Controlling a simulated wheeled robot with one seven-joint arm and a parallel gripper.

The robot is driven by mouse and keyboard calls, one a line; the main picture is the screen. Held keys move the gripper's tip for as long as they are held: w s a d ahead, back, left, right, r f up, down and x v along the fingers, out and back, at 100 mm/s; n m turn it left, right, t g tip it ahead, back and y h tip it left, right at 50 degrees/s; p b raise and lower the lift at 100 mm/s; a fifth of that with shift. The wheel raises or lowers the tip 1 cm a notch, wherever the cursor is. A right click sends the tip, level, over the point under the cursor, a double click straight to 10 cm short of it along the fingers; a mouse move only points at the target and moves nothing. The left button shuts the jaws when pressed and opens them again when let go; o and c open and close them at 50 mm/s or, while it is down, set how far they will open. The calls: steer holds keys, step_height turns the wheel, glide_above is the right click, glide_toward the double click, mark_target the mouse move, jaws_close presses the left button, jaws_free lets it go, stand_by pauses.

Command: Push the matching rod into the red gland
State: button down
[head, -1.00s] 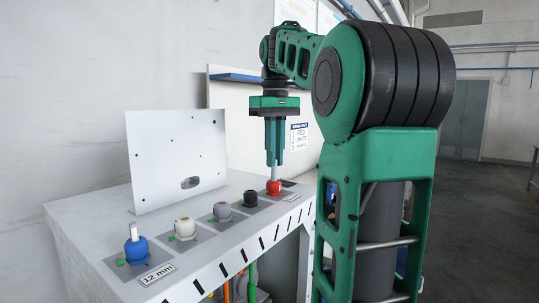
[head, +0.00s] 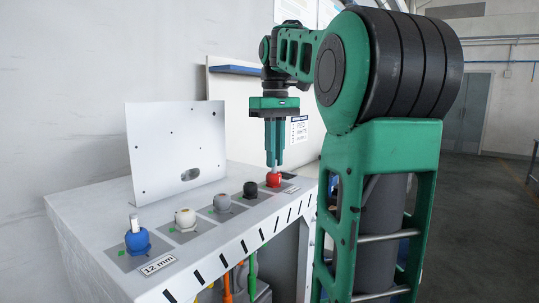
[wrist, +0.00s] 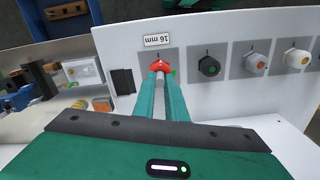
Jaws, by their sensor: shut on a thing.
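The red gland (head: 273,180) sits at the far right end of the row on the light panel; it also shows in the wrist view (wrist: 158,65) beside an upside-down label reading 16 mm (wrist: 157,41). My gripper (head: 274,164) is directly above the red gland, pointing down, with its green fingers shut on a pale rod (head: 274,169). Only a short piece of the rod shows between the fingertips and the gland. Its lower end meets the gland's top; how deep it is inside is hidden.
The blue gland (head: 137,241), with a pale rod standing in it, has a 12 mm label (head: 159,264). White (head: 186,219), grey (head: 222,203) and black (head: 250,189) glands lie between. An upright white plate (head: 178,155) stands behind the row.

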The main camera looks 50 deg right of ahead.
steer(key=shift+f, duration=0.4)
steer(key=c, duration=1.7)
jaws_free()
step_height(320, 180, up, 11)
steer(key=shift+w+f, duration=0.1)
